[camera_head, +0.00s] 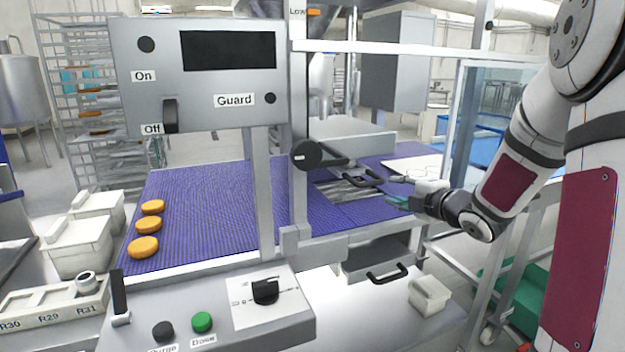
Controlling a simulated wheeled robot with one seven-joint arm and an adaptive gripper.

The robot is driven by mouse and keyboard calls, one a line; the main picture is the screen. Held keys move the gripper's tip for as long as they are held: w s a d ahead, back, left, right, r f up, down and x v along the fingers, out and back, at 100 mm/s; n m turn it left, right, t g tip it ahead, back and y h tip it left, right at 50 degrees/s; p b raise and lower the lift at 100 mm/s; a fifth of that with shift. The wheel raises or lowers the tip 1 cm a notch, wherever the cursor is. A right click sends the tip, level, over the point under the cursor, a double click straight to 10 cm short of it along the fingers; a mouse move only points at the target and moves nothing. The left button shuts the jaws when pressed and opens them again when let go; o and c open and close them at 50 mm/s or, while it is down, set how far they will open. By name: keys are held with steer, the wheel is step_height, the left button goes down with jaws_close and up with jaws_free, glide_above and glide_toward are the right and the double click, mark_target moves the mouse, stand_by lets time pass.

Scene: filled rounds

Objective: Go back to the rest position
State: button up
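My gripper (392,190) is at the end of my arm, which reaches in from the right. It points left, at the right part of the machine, near a dark handle (362,176) over the blue belt. A gap shows between its fingers, and I see nothing between them. The fingertips look apart from the handle, but the exact distance is hard to tell.
Three orange rounds (148,225) lie on the blue belt (215,205) at left. A control box (200,75) with a lever stands in front. A lower panel (210,315) has knobs and a green button. A drawer (385,262) is below my gripper; a glass guard (490,120) stands behind my arm.

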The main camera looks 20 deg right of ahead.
steer(key=s+a+m+g, duration=0.55)
steer(key=s+a, duration=0.25)
steer(key=s, duration=0.5)
steer(key=s+a+m+g, duration=0.4)
steer(key=s+a+m, duration=0.35)
steer(key=s, duration=0.55)
steer(key=s+a+m+g, duration=0.45)
steer(key=s+a, duration=0.45)
steer(key=s, duration=0.4)
step_height(320, 180, up, 14)
steer(key=t+p, duration=0.2)
steer(key=p, duration=1.1)
steer(key=shift+s+d+m+t+h, duration=0.15)
steer(key=shift+s+m+t+h, duration=0.15)
steer(key=shift+m, duration=0.15)
